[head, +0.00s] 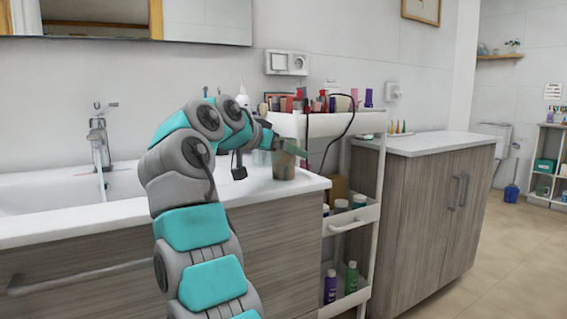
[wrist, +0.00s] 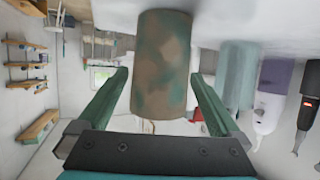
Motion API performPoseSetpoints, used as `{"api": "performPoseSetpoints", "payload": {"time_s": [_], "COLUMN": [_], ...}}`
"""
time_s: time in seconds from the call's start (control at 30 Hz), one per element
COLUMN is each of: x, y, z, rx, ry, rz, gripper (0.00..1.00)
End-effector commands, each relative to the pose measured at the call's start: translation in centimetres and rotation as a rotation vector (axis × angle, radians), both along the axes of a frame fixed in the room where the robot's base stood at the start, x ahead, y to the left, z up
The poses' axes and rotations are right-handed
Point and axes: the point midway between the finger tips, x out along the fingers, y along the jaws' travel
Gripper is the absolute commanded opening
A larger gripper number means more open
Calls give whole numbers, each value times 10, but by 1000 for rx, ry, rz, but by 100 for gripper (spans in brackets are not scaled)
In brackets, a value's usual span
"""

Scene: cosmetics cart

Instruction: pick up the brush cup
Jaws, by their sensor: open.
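The brush cup, a mottled brown and green cup (head: 283,165), stands upright on the white sink counter near its right end. In the wrist view, which looks upside down, the cup (wrist: 160,55) is large and lies between my two fingers. My gripper (wrist: 160,77) is open, with one green finger on each side of the cup and a visible gap at both sides. In the head view my gripper (head: 288,147) is at the cup's upper part and hides some of it. I cannot see what the cup holds.
A translucent teal cup (wrist: 237,75) stands close beside the brush cup. A bottle with a purple part (wrist: 272,92) and a dark device (wrist: 308,100) are farther along. The white cart (head: 345,125), full of cosmetics, stands right of the counter. The sink (head: 60,190) is left.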

Motion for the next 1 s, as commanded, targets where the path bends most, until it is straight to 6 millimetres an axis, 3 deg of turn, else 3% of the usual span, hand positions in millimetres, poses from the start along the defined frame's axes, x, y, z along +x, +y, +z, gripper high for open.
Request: {"api": "performPoseSetpoints", "payload": {"time_s": [0.2,0.5,1.0], "x": [18,21,21], "y": [-12,-14,-14], "z": [-8,-10,-9], "rx": [-2,0,-1], "ry": [1,0,-1], "rz": [2,1,1], "gripper": [100,100,44]}}
